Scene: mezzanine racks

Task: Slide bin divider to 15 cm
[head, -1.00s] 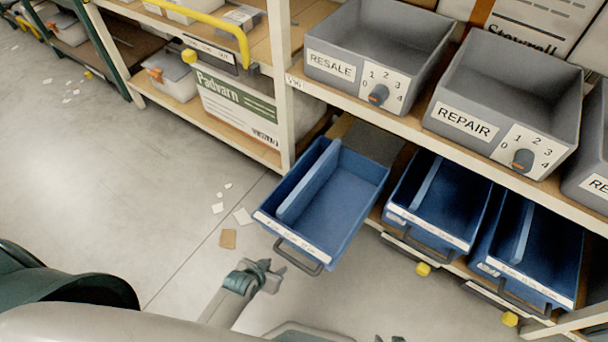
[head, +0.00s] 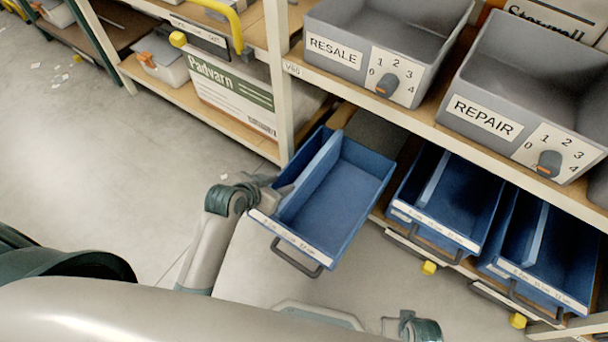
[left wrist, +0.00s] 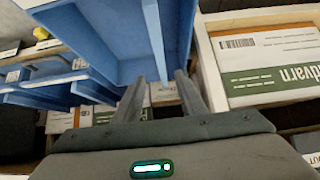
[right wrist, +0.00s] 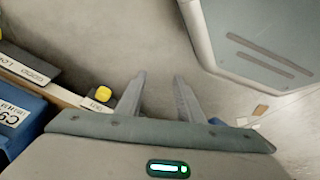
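The pulled-out blue bin (head: 345,200) hangs out of the lower shelf, with a white marked strip (head: 290,238) on its front edge and a dark handle below. Its lighter blue divider (head: 308,180) stands upright near the left wall, running front to back. My left gripper (head: 272,184) is at the bin's left front corner, its tips partly hidden by the bin. In the left wrist view, its fingers (left wrist: 160,80) are apart below blue panels (left wrist: 156,35); I cannot tell whether they touch. My right gripper (right wrist: 159,77) is open and empty over the floor.
Two more blue bins (head: 450,205) with dividers sit to the right. Grey RESALE (head: 390,40) and REPAIR (head: 520,80) bins stand on the shelf above. A white rack post (head: 281,90) is close behind the left gripper. The floor at left is open.

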